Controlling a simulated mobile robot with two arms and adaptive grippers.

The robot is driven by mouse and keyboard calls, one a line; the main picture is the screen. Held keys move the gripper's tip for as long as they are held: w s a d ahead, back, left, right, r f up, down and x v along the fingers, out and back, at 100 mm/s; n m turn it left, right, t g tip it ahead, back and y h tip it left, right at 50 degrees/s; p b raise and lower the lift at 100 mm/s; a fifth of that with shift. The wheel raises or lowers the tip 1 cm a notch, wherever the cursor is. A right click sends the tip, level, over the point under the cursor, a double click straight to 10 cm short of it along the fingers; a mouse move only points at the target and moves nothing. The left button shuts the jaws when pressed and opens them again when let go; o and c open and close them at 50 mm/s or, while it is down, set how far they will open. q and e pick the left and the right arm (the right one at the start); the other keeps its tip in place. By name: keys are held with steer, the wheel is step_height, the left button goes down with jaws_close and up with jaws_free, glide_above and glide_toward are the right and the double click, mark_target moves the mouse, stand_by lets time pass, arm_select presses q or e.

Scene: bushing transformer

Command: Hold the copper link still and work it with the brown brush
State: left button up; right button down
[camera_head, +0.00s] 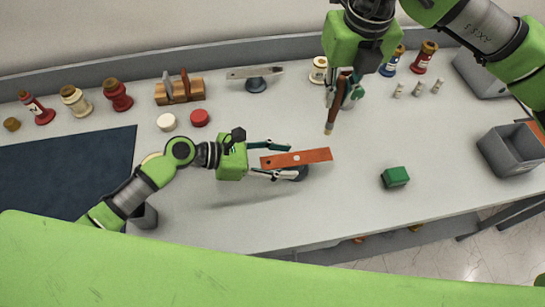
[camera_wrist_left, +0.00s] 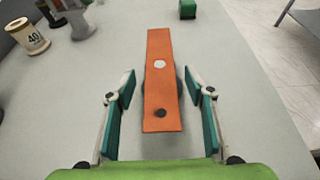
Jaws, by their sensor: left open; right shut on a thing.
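The copper link (camera_head: 318,156), a flat orange strip with two round spots, rests on a dark round stand (camera_head: 298,174) mid-table. My left gripper (camera_head: 291,160) is open, its fingers on either side of the link's near end. In the left wrist view the link (camera_wrist_left: 160,95) lies between the teal finger pads of the gripper (camera_wrist_left: 162,90), with gaps on both sides. My right gripper (camera_head: 345,90) is shut on the brown brush (camera_head: 331,112). The brush points down, its pale tip behind the link and apart from it in the head view.
A green block (camera_head: 396,177) and a grey bin (camera_head: 512,150) stand to the right. Behind are a wooden rack (camera_head: 180,92), a stand with a pale strip (camera_head: 255,73) and several jars. A dark mat (camera_head: 60,175) lies left. The table front is clear.

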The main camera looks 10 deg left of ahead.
arm_select(q)
steer(key=shift+d, duration=0.1)
jaws_close()
stand_by(0.8)
